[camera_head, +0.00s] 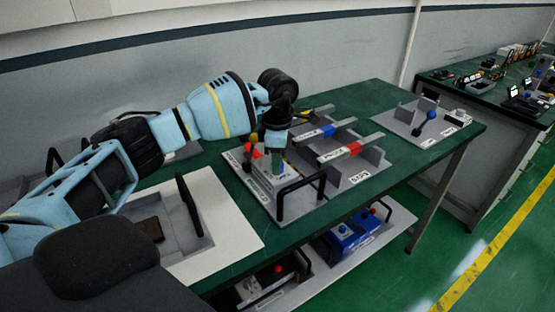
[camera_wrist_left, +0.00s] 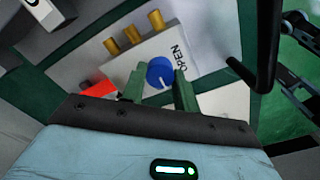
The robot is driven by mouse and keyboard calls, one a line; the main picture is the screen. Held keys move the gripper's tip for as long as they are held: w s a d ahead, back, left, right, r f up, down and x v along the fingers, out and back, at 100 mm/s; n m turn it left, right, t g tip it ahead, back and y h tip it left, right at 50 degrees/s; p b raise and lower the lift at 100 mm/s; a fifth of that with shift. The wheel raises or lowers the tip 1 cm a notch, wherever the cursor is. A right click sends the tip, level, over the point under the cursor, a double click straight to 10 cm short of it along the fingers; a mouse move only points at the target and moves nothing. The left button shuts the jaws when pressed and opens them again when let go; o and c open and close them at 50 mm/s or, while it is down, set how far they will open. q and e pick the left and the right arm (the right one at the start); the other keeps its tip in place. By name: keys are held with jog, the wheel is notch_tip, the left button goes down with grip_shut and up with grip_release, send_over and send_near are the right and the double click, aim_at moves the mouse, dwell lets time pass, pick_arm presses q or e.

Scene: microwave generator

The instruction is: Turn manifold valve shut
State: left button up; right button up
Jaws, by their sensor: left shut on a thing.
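The manifold is a pale grey block (camera_wrist_left: 133,68) with brass stubs on its far side and the word OPEN on its top, in the left wrist view. Its valve is a round blue knob (camera_wrist_left: 160,69) with a white mark pointing toward my gripper. The green fingers of my left gripper (camera_wrist_left: 160,84) stand on either side of the knob and are shut on it. In the head view my left gripper (camera_head: 277,172) reaches down over the grey panel at the near table edge and hides the knob. My right gripper is not in view.
A black handle (camera_head: 301,193) rises close beside my gripper; it also shows in the left wrist view (camera_wrist_left: 266,50). A red part (camera_wrist_left: 97,90) sits left of the fingers.

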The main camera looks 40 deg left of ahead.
pick_arm(q)
jog(key=o, duration=1)
jog(key=shift+r, duration=3.9)
